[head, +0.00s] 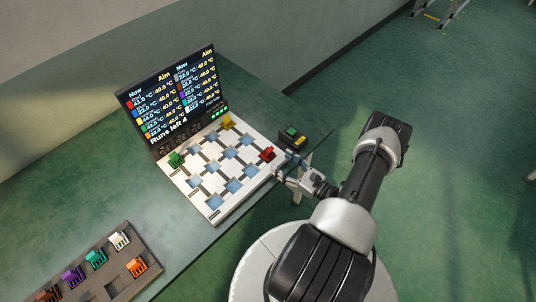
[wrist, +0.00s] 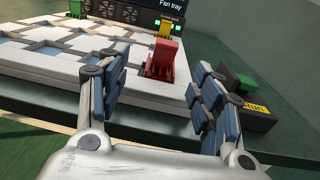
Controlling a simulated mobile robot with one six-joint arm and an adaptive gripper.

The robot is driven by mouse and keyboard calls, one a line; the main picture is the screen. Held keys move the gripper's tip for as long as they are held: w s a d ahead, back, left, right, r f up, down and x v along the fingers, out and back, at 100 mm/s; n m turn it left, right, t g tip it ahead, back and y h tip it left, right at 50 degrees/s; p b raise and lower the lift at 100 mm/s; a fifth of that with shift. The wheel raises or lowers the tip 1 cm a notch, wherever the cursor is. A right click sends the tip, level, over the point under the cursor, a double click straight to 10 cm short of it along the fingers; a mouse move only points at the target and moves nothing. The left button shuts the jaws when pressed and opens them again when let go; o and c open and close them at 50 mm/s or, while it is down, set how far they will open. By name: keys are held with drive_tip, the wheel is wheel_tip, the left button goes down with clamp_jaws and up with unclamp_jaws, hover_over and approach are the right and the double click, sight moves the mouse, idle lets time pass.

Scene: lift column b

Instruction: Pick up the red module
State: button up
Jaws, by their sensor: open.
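The red module (head: 267,154) sits at the right edge of the white board (head: 217,210) with its blue squares. In the wrist view the red module (wrist: 161,60) stands upright on the board, ahead of my gripper and between the lines of its two fingers. My gripper (head: 284,172) is just to the lower right of the red module in the head view. In the wrist view my gripper (wrist: 155,90) is open and empty, with its padded fingers apart. I cannot tell whether a finger touches the board.
A black box with a green button (head: 293,135) stands right of the board, close to my right finger. A yellow module (head: 227,121) and a green module (head: 175,159) sit on the board. A display (head: 170,100) stands behind. A brown tray (head: 112,290) holds several modules.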

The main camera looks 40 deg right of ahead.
sight(269, 149)
drive_tip(key=w, duration=0.5)
drive_tip(key=w+b, duration=0.1)
drive_tip(key=w, duration=0.1)
drive_tip(key=shift+w+a+r, duration=0.25)
drive_tip(key=shift+w+a, duration=0.1)
clamp_jaws()
idle(0.5)
drive_tip(key=shift+r, duration=0.15)
